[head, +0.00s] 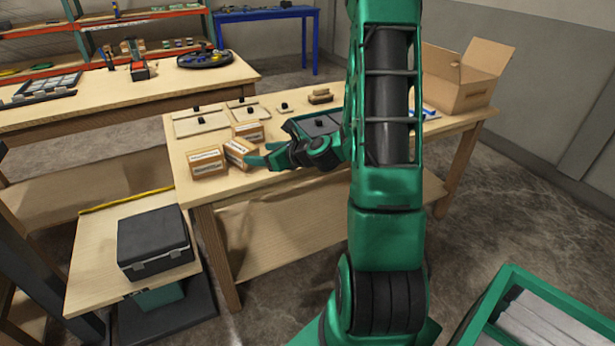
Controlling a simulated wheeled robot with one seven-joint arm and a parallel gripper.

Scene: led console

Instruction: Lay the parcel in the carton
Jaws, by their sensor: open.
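Several small brown boxes with white labels, any of which could be the parcel, stand at the left end of the wooden workbench: a front left box (207,164), a tilted middle box (237,150) and a back box (249,131). My gripper (258,154) is open, reaching left over the bench with its green fingertips close to the right side of the middle box. I cannot tell whether they touch it. The open cardboard carton (462,96) stands at the right end of the bench with its flaps up. Its inside is mostly hidden.
Flat boards with black knobs (201,122) and small wooden blocks (320,96) lie along the bench's back. My arm crosses in front of the bench between boxes and carton. A black case (155,240) sits on a low table at left. A green-rimmed bin (520,275) stands front right.

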